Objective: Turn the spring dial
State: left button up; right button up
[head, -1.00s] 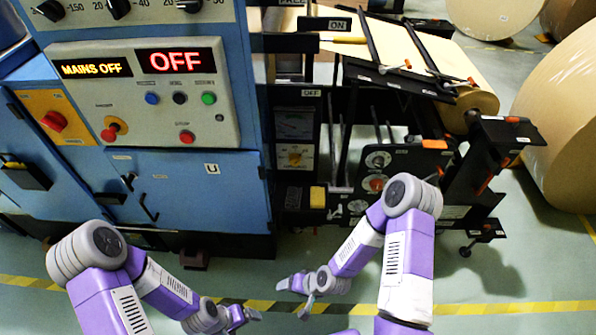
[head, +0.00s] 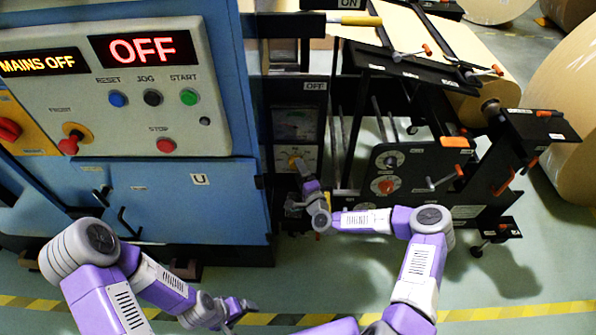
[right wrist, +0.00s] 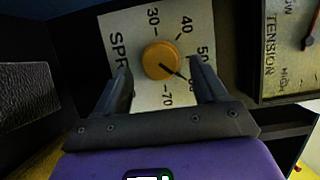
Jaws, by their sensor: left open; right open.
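The spring dial is a yellow-orange knob (right wrist: 160,60) on a white scale plate, seen in the right wrist view. Its dark pointer aims to the lower right, at the part of the scale between 50 and 70, partly hidden by a finger. My right gripper (right wrist: 161,72) is open, with one finger on each side of the knob; I cannot tell whether they touch it. In the head view the dial (head: 294,161) is on the black machine panel, with my right gripper just in front of it. My left gripper (head: 246,308) is open and empty, low over the floor.
A tension gauge (right wrist: 290,45) is right of the dial plate. The blue cabinet (head: 165,215) with an OFF display (head: 145,48) stands left. Black frame parts with orange-tipped handles (head: 452,142) and large kraft rolls (head: 560,120) are at the right.

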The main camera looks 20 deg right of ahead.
jog(key=shift+w+a, duration=0.15)
jog(key=shift+w, duration=0.7)
jog(key=c, duration=1)
jog(key=shift+c, duration=0.2)
